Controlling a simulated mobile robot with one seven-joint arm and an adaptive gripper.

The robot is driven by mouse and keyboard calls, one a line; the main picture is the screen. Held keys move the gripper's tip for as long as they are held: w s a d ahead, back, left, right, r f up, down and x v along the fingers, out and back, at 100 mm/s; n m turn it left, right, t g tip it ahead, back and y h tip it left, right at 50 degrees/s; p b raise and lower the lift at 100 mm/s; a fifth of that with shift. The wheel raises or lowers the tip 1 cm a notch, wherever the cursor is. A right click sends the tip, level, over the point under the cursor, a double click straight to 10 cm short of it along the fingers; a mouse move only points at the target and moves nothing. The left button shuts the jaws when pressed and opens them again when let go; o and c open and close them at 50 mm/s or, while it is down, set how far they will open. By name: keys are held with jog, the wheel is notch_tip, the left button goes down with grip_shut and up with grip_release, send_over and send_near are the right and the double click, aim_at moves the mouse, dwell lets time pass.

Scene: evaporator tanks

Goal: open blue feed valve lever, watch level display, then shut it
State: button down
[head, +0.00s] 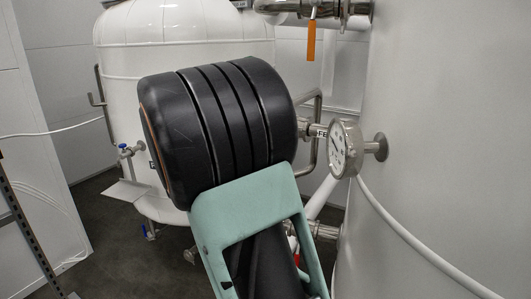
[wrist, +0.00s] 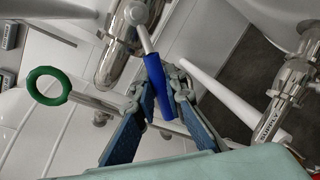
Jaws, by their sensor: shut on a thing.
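The blue feed valve lever (wrist: 157,88) shows in the wrist view, hanging from a steel pipe fitting near the top middle. My gripper (wrist: 162,84) has its blue-padded fingers on either side of the lever and is shut on it. In the head view my arm hides the gripper and this lever. Small grey boxes (wrist: 10,34) with dark faces are cut off at the wrist view's left edge; I cannot tell whether one is the level display, and no reading is legible.
A round dial gauge (head: 345,148) sticks out from the large tank (head: 445,130) at right. An orange lever (head: 311,40) hangs above. A white tank (head: 185,35) stands behind my arm. A green ring handle (wrist: 49,86) and a pipe marked SUPPLY (wrist: 270,120) flank the gripper.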

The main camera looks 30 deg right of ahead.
jog(key=c, duration=2)
grip_release()
jog(key=shift+a, duration=0.15)
jog(key=v, duration=1.2)
